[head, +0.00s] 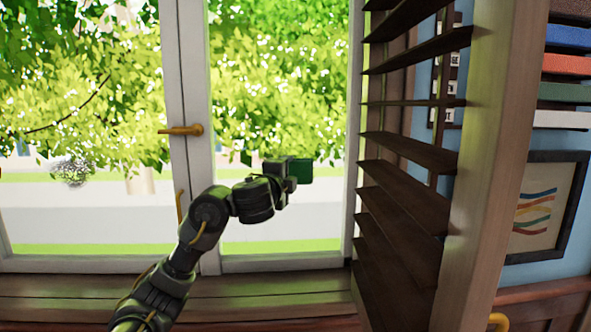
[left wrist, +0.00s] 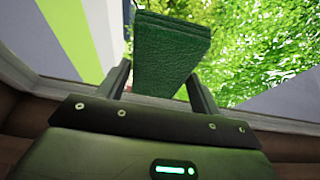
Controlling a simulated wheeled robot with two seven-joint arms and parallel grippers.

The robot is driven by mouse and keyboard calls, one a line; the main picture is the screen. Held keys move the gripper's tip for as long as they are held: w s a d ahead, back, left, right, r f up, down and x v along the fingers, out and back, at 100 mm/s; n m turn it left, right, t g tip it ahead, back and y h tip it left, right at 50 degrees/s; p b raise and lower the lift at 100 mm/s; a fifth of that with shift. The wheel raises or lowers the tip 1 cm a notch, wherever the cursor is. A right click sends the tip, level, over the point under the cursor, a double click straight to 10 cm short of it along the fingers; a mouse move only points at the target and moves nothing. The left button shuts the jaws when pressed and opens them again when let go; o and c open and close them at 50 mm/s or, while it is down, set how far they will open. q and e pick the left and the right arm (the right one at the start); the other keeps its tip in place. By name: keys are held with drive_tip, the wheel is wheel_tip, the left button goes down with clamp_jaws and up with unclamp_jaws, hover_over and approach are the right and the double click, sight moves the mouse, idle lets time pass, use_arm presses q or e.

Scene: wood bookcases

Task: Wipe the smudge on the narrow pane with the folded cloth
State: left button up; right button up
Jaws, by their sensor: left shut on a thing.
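My left gripper (head: 290,175) is shut on a dark green folded cloth (head: 302,171), held up in front of the right-hand pane (head: 270,225). In the left wrist view the layered cloth (left wrist: 172,52) stands out between the two fingers. Whether the cloth touches the glass cannot be told. A grey, speckled smudge (head: 72,171) shows on the left-hand pane (head: 60,225), well to the left of the cloth. No smudge shows on the uncovered part of the right-hand pane. My right gripper is not in view.
A white window post (head: 187,80) with a brass handle (head: 182,130) stands between the panes. A brown slatted shutter (head: 415,190) stands open right of the cloth. A wooden sill (head: 60,290) runs below. A framed picture (head: 540,208) hangs at the far right.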

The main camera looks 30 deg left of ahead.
use_arm(q)
drive_tip(key=shift+s+a+p, duration=0.6)
drive_tip(key=shift+a+p, duration=0.05)
drive_tip(key=shift+a, duration=0.15)
drive_tip(key=shift+s+a+p, duration=0.6)
drive_tip(key=shift+a, duration=0.2)
drive_tip(key=s+a+p, duration=0.1)
drive_tip(key=s+a, duration=0.1)
drive_tip(key=a, duration=0.1)
drive_tip(key=shift+s, duration=0.15)
drive_tip(key=shift+r+p, duration=0.1)
drive_tip(key=shift+p, duration=0.2)
wheel_tip(320, 180, up, 3)
drive_tip(key=p, duration=0.3)
drive_tip(key=shift+r+p, duration=0.15)
drive_tip(key=shift+p, duration=0.2)
